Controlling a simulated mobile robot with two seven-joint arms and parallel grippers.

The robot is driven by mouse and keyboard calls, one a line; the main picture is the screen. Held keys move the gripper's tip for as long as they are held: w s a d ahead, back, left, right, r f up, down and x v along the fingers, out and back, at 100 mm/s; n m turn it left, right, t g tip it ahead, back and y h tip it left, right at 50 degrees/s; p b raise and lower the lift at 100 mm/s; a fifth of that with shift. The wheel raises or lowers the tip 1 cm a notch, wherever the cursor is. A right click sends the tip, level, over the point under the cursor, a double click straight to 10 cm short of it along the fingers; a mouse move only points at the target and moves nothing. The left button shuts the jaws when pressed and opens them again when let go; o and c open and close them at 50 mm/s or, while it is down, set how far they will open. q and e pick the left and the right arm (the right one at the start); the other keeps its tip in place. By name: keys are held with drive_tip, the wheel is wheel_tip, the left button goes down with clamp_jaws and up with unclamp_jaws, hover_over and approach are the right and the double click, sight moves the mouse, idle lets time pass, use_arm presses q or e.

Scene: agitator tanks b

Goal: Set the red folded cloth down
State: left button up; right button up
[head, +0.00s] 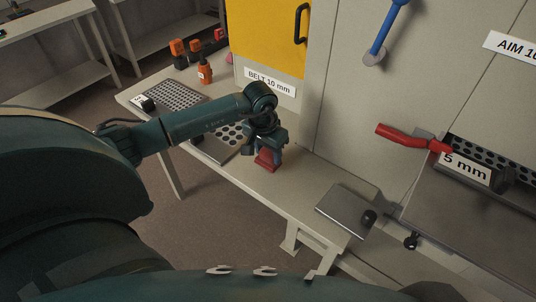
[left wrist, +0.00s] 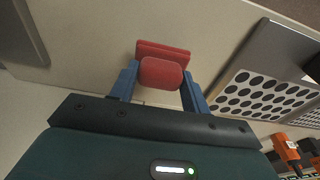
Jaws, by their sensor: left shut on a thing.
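The red folded cloth (head: 267,160) is at the tip of my left gripper (head: 270,145), low over the bench (head: 310,185) or touching it; I cannot tell which. In the left wrist view the red cloth (left wrist: 162,72) sits between the two blue fingers of the left gripper (left wrist: 160,85), which is shut on it. Part of the cloth spreads out beyond the fingertips. My right gripper is not in view.
A perforated plate (head: 228,137) lies left of the cloth, and another perforated plate (head: 177,95) lies farther back. Orange-topped tools (head: 204,72) stand near the yellow panel (head: 268,35). A flat grey plate (head: 345,208) with a black knob lies at right. Bench between is clear.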

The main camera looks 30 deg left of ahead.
use_arm(q)
drive_tip(key=shift+f, duration=0.95)
drive_tip(key=o, duration=1)
drive_tip(key=shift+o, duration=0.2)
